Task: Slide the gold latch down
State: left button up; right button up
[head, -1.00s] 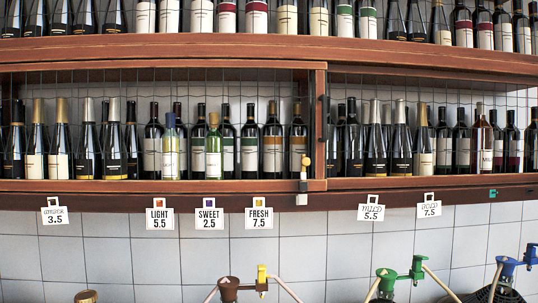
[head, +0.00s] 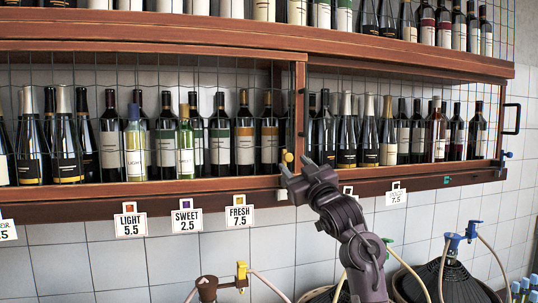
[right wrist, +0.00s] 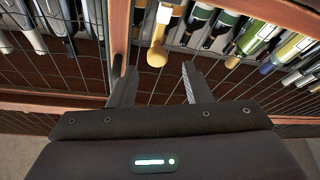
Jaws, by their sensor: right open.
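The gold latch (head: 288,157) is a small knob on the cabinet's middle post, at the lower rail. It also shows in the right wrist view (right wrist: 157,48), pale gold and rounded at its end. My right gripper (head: 297,167) is raised to the shelf front, just right of the latch in the head view. In the right wrist view its open fingers (right wrist: 158,75) stand apart on either side of the latch's line, with the knob just beyond the tips. I cannot tell whether they touch it. My left gripper is not in view.
Wire-mesh doors cover the shelves of bottles. Price tags (head: 239,212) hang from the lower rail. Demijohns in baskets (head: 455,280) stand below right.

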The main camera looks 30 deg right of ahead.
aim_at(290, 159)
jog(key=p+x, duration=0.3)
jog(key=x, duration=0.3)
jog(key=shift+w+d+r+p, duration=0.1)
jog(key=shift+w+d+p, duration=0.1)
jog(key=shift+p, duration=0.15)
jog(key=shift+w, duration=0.4)
jog(key=shift+d, duration=0.1)
grip_shut()
